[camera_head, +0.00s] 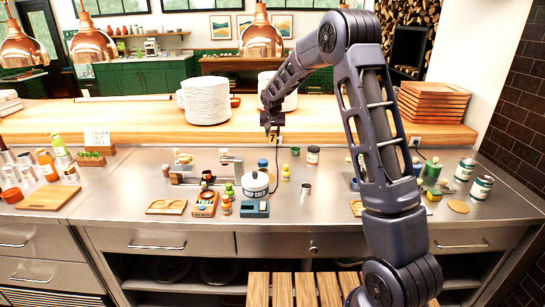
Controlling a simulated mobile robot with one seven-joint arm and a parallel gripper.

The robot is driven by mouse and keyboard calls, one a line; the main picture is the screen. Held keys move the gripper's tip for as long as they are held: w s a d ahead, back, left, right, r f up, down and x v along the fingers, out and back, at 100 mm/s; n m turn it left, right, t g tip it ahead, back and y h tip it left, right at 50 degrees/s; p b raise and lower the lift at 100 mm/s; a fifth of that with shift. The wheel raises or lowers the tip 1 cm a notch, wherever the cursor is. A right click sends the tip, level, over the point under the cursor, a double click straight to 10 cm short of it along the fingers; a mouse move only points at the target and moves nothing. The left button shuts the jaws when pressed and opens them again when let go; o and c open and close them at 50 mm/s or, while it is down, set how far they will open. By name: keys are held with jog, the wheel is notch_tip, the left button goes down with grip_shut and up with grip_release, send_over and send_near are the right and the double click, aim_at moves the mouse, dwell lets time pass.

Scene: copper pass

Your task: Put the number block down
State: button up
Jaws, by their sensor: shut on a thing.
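My gripper (272,131) is at the end of my dark arm, in front of the wooden ledge and above the back of the steel counter (335,215). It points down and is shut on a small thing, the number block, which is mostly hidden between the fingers. Its number cannot be read at this size. The held thing appears raised above the steel surface, though its exact height is hard to judge. A dark cord-like line runs down below the gripper.
A white lettered pot (255,184) stands below the gripper, with small jars, a blue scale-like box (255,209) and an orange-red tray (205,204) nearby. White plates (207,101) are stacked on the wooden ledge (130,112). Copper lamps (261,38) hang above. Bare steel shows at front centre.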

notch_tip(320, 180, down, 12)
jog(key=shift+r, duration=0.1)
dwell(0.5)
jog(key=o, duration=1)
jog(key=shift+f, duration=0.2)
jog(key=shift+r, duration=0.15)
jog(key=v, duration=1.2)
